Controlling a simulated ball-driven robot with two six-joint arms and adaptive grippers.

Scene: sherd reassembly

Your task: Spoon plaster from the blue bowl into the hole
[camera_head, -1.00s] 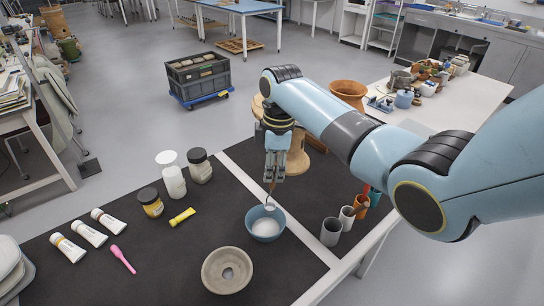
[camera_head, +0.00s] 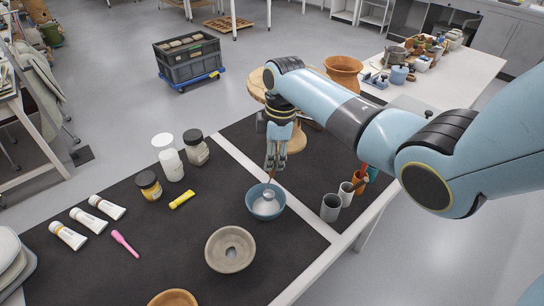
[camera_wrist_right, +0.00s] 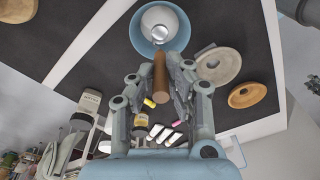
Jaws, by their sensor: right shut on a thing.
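The blue bowl (camera_head: 281,209) stands on the dark mat with white plaster in it. It also shows at the top of the right wrist view (camera_wrist_right: 137,30). My right gripper (camera_head: 274,165) is above the blue bowl, shut on a spoon. The spoon's brown handle (camera_wrist_right: 160,80) points down from the fingers, and its metal end (camera_wrist_right: 160,33) is at the bowl's opening; I cannot tell whether it touches the plaster. A grey-beige round vessel (camera_head: 215,252) with a hole (camera_head: 231,251) in its middle lies just in front of the blue bowl. My left gripper is not in view.
Grey and orange cups (camera_head: 331,207) stand right of the blue bowl. An orange dish (camera_head: 173,298) is at the front edge of view. A wooden stand is behind the gripper.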

